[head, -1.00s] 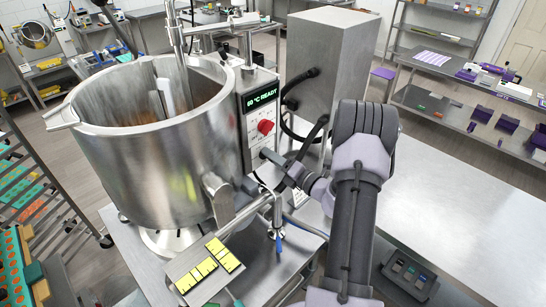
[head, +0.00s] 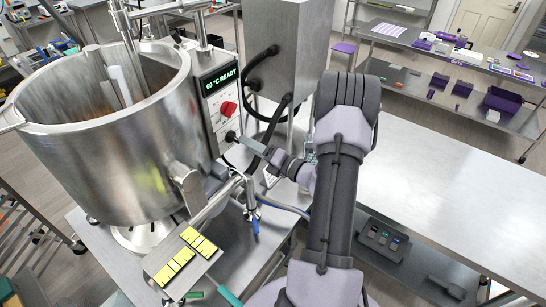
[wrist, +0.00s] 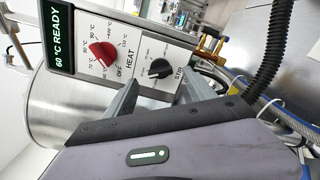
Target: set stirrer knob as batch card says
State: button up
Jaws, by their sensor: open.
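The black STIR knob (wrist: 160,68) is on the white control panel, between and just beyond my open fingertips in the wrist view. I cannot tell whether they touch it. Its pointer and small dial marks are too small to read surely. My gripper (wrist: 158,86) is open and empty. In the head view my gripper (head: 242,142) is at the lower part of the panel, with the black knob (head: 231,136) at its tip. The red HEAT knob (wrist: 102,54) is left of the STIR knob in the wrist view. I cannot make out a batch card.
The display (head: 220,80) reads 60 °C READY. A large steel kettle (head: 110,165) stands left of the panel, with a pipe and a plate of yellow bars (head: 182,262) below. Black hoses hang near my arm. The steel table (head: 450,210) at right is clear.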

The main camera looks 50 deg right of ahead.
jog(key=s+d, duration=0.1)
jog(key=s, duration=1.1)
jog(key=shift+b, duration=0.35)
jog(key=shift+s, duration=0.1)
